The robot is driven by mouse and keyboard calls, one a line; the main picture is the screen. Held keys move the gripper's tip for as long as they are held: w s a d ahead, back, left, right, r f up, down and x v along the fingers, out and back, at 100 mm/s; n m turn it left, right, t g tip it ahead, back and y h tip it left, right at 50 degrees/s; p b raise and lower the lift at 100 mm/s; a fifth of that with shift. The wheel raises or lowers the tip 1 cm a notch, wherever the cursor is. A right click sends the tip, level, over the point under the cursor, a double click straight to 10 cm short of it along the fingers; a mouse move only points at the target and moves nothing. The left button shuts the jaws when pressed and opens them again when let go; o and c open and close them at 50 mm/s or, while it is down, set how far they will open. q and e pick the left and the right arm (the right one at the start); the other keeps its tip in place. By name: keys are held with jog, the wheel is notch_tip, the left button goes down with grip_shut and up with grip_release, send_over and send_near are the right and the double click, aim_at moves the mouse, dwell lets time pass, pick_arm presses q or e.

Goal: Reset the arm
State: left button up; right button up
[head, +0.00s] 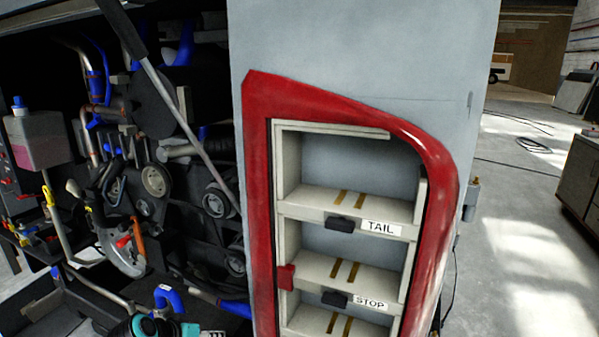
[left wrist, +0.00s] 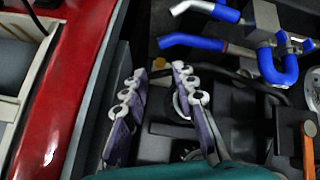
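My left gripper (left wrist: 160,78) shows in the left wrist view, its two purple-grey fingers with white-rimmed joints spread apart. Nothing is seen between them. It is over the dark engine bay, right of the red surround (left wrist: 80,70). In the head view, teal and black parts of my left arm show at the bottom left, low in front of the bay; the fingertips cannot be made out there. My right arm and gripper are in neither view.
The red surround (head: 257,150) frames empty shelves labelled TAIL (head: 380,228) and STOP (head: 370,303). The open engine bay, left, holds blue hoses, pulleys and a reservoir with pink fluid (head: 38,140). A diagonal strut (head: 180,115) crosses it. Open floor (head: 510,230) lies right.

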pick_arm(q)
jog(key=s+d+y, duration=0.1)
jog(key=s+d, duration=0.1)
jog(key=s, duration=0.7)
jog(key=s+d+y, duration=0.2)
jog(key=s, duration=0.7)
jog(key=shift+s+f+y, duration=0.25)
jog(key=shift+s+y, duration=0.05)
jog(key=shift+d, duration=0.1)
dwell(0.5)
